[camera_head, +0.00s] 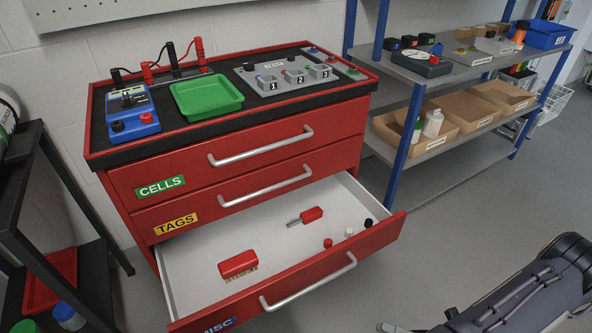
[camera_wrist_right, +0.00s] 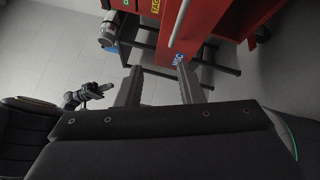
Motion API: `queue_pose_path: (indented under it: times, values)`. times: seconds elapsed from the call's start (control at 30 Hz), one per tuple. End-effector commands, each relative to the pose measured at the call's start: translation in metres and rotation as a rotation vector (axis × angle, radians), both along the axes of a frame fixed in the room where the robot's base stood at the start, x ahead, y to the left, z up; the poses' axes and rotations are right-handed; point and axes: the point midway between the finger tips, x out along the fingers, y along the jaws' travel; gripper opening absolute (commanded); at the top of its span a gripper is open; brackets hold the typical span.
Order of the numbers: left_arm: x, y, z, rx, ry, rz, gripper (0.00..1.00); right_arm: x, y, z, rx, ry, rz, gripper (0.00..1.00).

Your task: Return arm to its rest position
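My right arm (camera_head: 530,290) reaches in from the lower right in the head view, over the grey floor and apart from the red cabinet (camera_head: 240,170). In the right wrist view my right gripper (camera_wrist_right: 160,85) has its two fingers well apart with nothing between them. The cabinet's bottom drawer (camera_head: 365,245) is pulled open; it also shows in the right wrist view (camera_wrist_right: 205,25). My left gripper is outside the head view. A small dark jointed part (camera_wrist_right: 88,95) at the left of the wrist view may be mine, but its state cannot be told.
The open drawer holds a red brush (camera_head: 238,264), a red-handled tool (camera_head: 310,215) and several small caps. A green tray (camera_head: 206,97) sits on the cabinet top. A blue-framed shelf (camera_head: 415,115) stands at the right, a black rack (camera_head: 60,180) at the left.

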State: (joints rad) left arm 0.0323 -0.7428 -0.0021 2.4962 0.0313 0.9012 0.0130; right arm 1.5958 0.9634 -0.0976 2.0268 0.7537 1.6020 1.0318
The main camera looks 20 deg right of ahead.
Motion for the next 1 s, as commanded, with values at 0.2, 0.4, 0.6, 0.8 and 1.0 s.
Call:
queue_pose_path:
  times: [0.2, 0.4, 0.6, 0.8, 1.0]
  values:
    - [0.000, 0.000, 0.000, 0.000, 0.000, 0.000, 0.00, 0.021, 0.012, 0.029, -0.253, -0.120, 0.234, 0.34]
    - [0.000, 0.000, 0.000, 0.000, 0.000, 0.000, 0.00, 0.041, 0.036, 0.068, -0.609, -0.362, 0.560, 0.34]
    - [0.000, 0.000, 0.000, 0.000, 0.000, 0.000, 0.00, 0.052, 0.069, 0.112, -1.087, -0.818, 0.975, 0.34]
    - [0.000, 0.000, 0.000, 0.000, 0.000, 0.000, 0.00, 0.056, 0.094, 0.149, -1.527, -1.373, 1.299, 0.34]
    - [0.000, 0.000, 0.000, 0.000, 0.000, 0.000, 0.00, 0.058, 0.107, 0.175, -1.834, -1.810, 1.453, 0.34]
